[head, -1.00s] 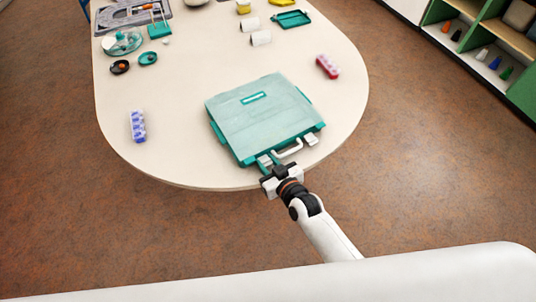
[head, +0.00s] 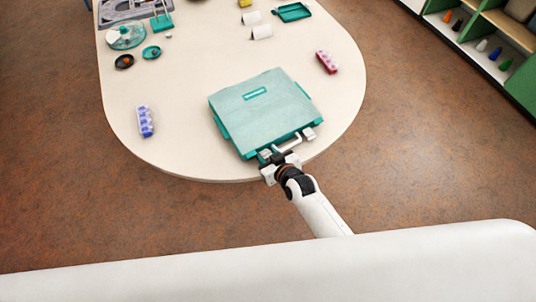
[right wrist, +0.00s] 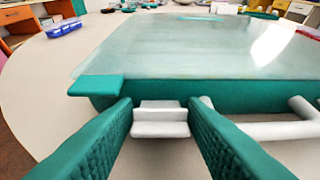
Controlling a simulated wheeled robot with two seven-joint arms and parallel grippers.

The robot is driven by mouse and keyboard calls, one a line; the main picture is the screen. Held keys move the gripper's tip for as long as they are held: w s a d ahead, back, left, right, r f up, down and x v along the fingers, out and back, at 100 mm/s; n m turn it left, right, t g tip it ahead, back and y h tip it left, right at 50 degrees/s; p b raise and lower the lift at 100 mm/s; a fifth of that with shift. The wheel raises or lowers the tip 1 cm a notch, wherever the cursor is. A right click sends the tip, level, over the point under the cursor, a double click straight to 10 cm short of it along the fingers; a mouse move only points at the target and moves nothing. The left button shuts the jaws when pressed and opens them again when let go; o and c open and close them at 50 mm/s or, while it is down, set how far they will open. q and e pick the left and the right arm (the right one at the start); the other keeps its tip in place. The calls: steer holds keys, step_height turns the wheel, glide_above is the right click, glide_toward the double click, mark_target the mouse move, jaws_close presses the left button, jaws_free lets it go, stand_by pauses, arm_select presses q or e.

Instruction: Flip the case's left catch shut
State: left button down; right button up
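The teal case (head: 262,112) with a pale, see-through lid lies closed near the table's front edge. Its left catch (right wrist: 160,128), a small light-grey plate on the front wall, juts out towards me in the right wrist view. The right catch (head: 309,134) shows at the case's front right. My right gripper (head: 269,158) is at the front left of the case. Its two teal fingers are apart, one on each side of the left catch, with visible gaps, so it holds nothing. In the head view the gripper mostly hides the left catch. My left gripper is not in view.
The white handle (right wrist: 280,130) is just right of the right finger. A blue-purple pill box (head: 145,121) lies left of the case and a red one (head: 327,62) to its right. The table (head: 180,130) is clear around the case. Other items stand at the back.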

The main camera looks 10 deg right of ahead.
steer(key=shift+s, duration=0.1)
steer(key=v, duration=1.2)
